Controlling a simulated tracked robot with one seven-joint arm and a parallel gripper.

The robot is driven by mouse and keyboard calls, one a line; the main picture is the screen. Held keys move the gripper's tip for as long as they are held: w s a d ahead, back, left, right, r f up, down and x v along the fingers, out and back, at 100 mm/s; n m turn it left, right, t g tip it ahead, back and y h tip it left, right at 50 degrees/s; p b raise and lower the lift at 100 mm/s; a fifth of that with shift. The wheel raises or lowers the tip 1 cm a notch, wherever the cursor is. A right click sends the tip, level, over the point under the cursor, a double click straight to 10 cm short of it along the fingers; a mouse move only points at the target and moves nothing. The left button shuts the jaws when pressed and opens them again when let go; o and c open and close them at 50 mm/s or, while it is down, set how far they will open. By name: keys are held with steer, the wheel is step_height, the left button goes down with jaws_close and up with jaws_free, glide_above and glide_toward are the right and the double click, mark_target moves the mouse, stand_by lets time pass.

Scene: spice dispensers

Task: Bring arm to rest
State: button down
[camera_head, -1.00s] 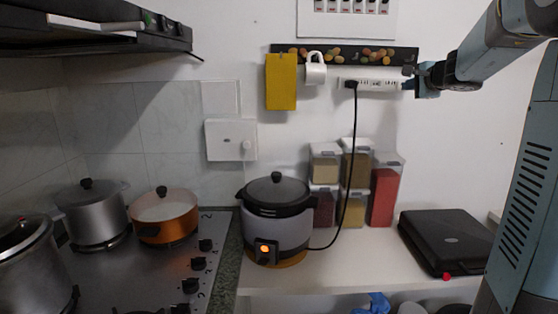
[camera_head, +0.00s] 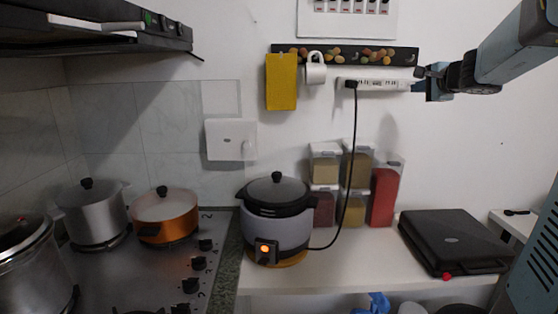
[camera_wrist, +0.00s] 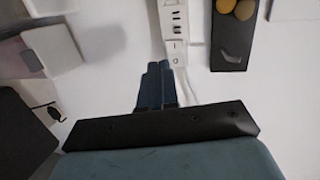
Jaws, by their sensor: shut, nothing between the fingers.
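My gripper (camera_head: 420,84) is at the upper right of the head view, on my raised arm, in front of the white wall near the right end of the power strip. In the wrist view my gripper (camera_wrist: 159,70) shows with its two fingers side by side, shut and empty. I cannot tell how far it is from the wall.
Below are a rice cooker (camera_head: 276,222), spice dispensers (camera_head: 384,190) and a black appliance (camera_head: 452,240) on the counter. Pots stand on the stove at left.

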steer(key=s+a+f+n+g+y, duration=0.25)
steer(key=s+a+n, duration=0.25)
steer(key=s+a, duration=0.25)
steer(key=s+a+f+n+g+y, duration=0.1)
steer(key=s+a+f+n+g, duration=0.25)
steer(key=s+a, duration=0.45)
steer(key=s+f+n+g+h, duration=0.1)
steer(key=s+f+n, duration=0.3)
steer(key=s, duration=0.6)
steer(key=s+f+n+g+h, duration=0.2)
steer(key=s+f+n+h, duration=0.2)
steer(key=s+f, duration=0.4)
steer(key=s+a, duration=0.1)
steer(key=s, duration=0.2)
steer(key=shift+f+h, duration=0.15)
steer(key=shift+h, duration=0.2)
steer(key=shift+w, duration=0.1)
